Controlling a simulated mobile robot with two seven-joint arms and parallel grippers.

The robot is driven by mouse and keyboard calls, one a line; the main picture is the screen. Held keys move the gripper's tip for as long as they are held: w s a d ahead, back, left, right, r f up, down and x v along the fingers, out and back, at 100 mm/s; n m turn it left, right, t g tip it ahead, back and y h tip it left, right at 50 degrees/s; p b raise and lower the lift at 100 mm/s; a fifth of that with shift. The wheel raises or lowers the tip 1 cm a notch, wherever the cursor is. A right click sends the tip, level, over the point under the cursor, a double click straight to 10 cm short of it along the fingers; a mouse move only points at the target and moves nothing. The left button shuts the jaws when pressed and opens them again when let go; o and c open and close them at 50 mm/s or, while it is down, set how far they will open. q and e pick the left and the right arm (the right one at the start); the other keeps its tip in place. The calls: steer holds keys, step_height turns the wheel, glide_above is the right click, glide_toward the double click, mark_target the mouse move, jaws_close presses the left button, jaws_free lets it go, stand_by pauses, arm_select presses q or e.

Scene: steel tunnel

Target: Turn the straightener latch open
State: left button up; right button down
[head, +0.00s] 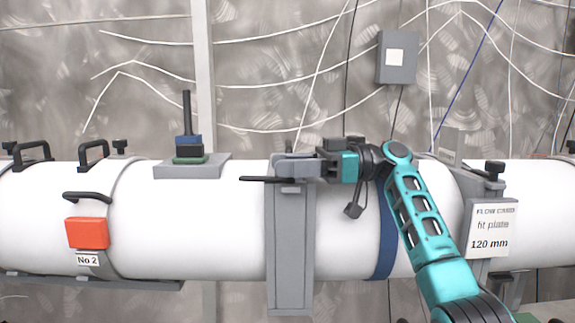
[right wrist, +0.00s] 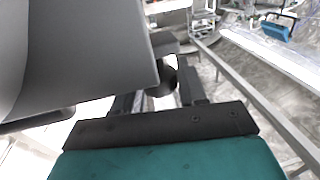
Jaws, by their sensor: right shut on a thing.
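The straightener latch shows as a thin dark bar (head: 262,179) lying about level across the top of a grey upright housing (head: 290,250) on the white pipe. Its left end sticks out past the housing; its right end is hidden by my gripper. My right gripper (head: 320,166) reaches in from the right at the top of the housing and is shut on the latch. In the right wrist view, a dark rounded part (right wrist: 163,82) sits between the fingers, beside a large grey body (right wrist: 85,55). The exact grip is partly hidden. My left gripper is not in view.
The white pipe (head: 220,230) runs across the whole head view. Left of the housing are a grey block with a dark upright post (head: 187,125) and a red box (head: 87,233) marked No 2. A labelled plate (head: 491,229) is at right. A grey box (head: 397,58) hangs behind.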

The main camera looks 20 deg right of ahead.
steer(key=shift+f, duration=0.1)
steer(key=c, duration=0.7)
jaws_free()
steer(key=shift+d, duration=0.1)
steer(key=d, duration=0.5)
steer(key=s+d, duration=0.1)
steer(key=d, duration=0.1)
steer(key=shift+d, duration=0.15)
